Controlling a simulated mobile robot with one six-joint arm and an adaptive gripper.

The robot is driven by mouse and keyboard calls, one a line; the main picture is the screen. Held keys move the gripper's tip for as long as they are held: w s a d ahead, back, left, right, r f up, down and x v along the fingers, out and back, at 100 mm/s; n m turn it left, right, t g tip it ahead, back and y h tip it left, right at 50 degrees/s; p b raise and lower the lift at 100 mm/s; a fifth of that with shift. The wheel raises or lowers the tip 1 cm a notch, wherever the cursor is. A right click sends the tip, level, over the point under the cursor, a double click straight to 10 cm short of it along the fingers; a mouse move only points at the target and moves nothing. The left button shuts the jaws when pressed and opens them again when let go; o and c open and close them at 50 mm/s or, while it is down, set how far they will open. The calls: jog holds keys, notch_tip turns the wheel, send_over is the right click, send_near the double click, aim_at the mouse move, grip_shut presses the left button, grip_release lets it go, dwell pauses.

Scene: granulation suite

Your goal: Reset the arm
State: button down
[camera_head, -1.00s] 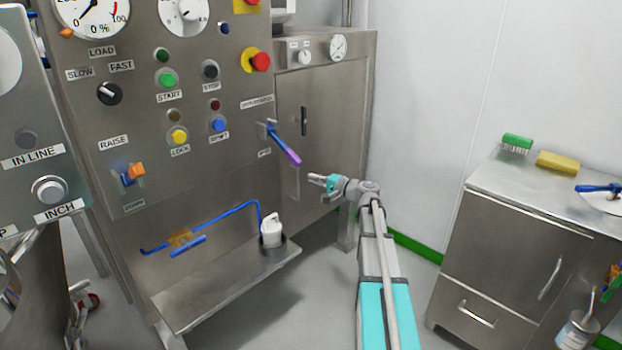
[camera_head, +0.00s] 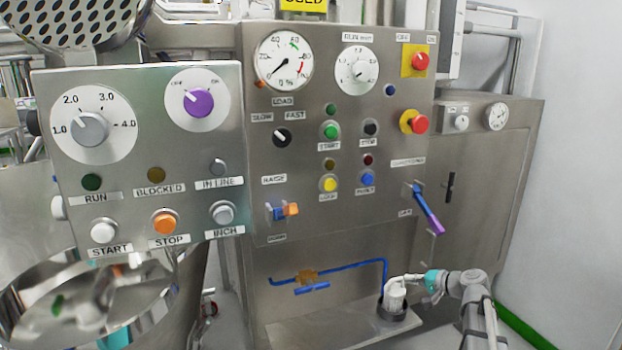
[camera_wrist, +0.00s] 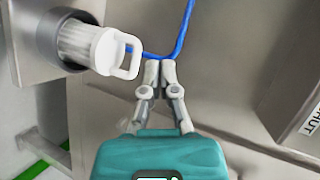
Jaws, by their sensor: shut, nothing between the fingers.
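My gripper (camera_head: 412,279) is at the lower right of the head view, in front of the steel cabinet. In that view its fingertips overlap the handle of a white jug-like container (camera_head: 396,295), which stands in a dark round holder. In the wrist view my gripper (camera_wrist: 160,68) has its two grey fingers together at the tips, with nothing between them. There the white container (camera_wrist: 88,46) with its loop handle lies left of the fingertips, a small gap apart. My arm reaches in from the bottom right of the head view.
A control panel (camera_head: 335,230) with buttons and dials faces me. A lever with a purple grip (camera_head: 428,211) juts out above my gripper. A blue pipe (camera_head: 345,267) runs beside the container. A second panel (camera_head: 85,177) stands at left. Open floor and a white wall lie at right.

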jog(key=s+a+f+n+g+h, duration=0.35)
jog(key=s+a+f+g, duration=0.25)
jog(key=s+a+f, duration=0.3)
jog(key=s+a+f+n+g+h, duration=0.1)
jog(key=s+a+n+g+h, duration=0.15)
jog(key=s, duration=0.45)
jog(key=s+a+f+n+g+h, duration=0.1)
jog(key=s+f+h, duration=0.1)
jog(key=s+h, duration=0.3)
notch_tip(320, 180, up, 32)
jog(key=s+y+p, duration=0.1)
jog(key=p, duration=3)
jog(key=shift+s+p, duration=0.25)
jog(key=shift+p, duration=0.05)
jog(key=shift+f, duration=0.1)
